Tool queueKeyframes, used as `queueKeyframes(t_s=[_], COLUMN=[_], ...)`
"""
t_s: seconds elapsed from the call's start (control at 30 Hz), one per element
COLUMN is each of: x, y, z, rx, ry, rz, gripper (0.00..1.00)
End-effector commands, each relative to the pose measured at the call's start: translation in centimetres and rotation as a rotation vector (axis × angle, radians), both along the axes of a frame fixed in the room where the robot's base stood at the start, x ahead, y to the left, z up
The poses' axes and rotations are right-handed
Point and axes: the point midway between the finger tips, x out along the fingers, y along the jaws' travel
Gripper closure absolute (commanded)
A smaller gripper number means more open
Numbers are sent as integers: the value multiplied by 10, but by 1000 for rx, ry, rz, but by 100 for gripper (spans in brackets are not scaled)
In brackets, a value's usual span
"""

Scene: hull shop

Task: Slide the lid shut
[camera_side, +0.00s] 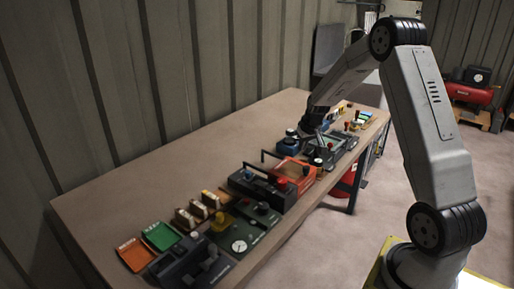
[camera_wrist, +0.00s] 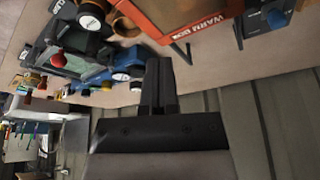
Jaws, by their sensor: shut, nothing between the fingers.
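An orange-red box (camera_side: 302,185) stands at the table's near edge in the side view. In the wrist view the orange box (camera_wrist: 158,22) shows at the top, with "WARM BOX" lettering seen upside down and a brownish panel within its frame. Dark handle-like bars stand beside it. I cannot tell clearly which part is the lid or how far it is open. My gripper (camera_wrist: 160,62) is shut and empty, its two dark fingers together in the wrist view. It is apart from the box, in the air. In the side view my gripper is small and dark, behind the box.
Dark cases with knobs (camera_side: 262,188), a green tray (camera_side: 160,236), an orange tray (camera_side: 135,255) and a dark gauge unit (camera_side: 240,240) line the near side of the table (camera_side: 130,190). A blue device (camera_side: 287,146) stands behind the box. The table's wall side is bare.

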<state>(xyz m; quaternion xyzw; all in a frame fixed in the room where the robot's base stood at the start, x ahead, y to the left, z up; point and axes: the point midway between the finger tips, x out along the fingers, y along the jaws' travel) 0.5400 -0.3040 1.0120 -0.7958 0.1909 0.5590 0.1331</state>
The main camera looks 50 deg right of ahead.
Motion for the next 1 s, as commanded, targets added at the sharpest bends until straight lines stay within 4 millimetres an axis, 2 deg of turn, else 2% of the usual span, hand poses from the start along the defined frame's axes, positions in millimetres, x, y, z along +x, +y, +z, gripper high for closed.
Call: queueKeyframes(t_s=[0.1,0.3,0.73,0.87,1.0], x=[-4,-11,-13,-13,-14], y=[2,5,10,25,62], z=[17,34,43,43,43], rx=[-2,-1,0,3,8], ry=[-2,-2,1,4,15], rz=[0,0,3,23,70], gripper=[100,100,100,100,100])
